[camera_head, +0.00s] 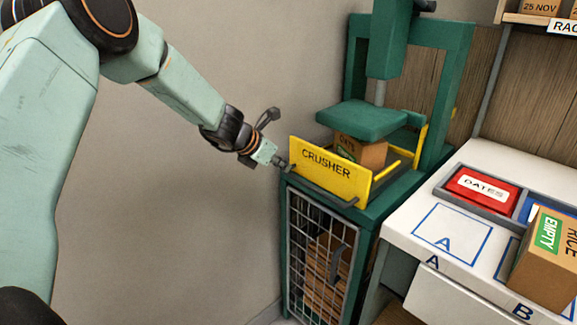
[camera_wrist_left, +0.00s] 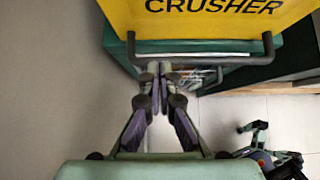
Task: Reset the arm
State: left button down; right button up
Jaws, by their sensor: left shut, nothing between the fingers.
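My left gripper (camera_head: 284,164) is at the left end of the yellow CRUSHER panel (camera_head: 328,170) in the head view. In the left wrist view its fingers (camera_wrist_left: 160,72) are shut with nothing between them. They are close to the dark handle bar (camera_wrist_left: 200,60) below the panel; I cannot tell whether they touch it. The green crusher (camera_head: 362,118) holds a brown box (camera_head: 362,152) under its press plate, behind the upright panel.
A cage (camera_head: 318,255) with brown boxes is under the crusher. The white counter (camera_head: 480,160) at right holds a red DATES bin (camera_head: 482,190) and a RICE box with an EMPTY label (camera_head: 545,258). A rack shelf (camera_head: 540,20) is above. Bare wall is left of the crusher.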

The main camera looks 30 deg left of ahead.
pick_arm(q)
jog(key=p+v, duration=0.3)
jog(key=v, duration=0.3)
jog(key=shift+r, duration=0.15)
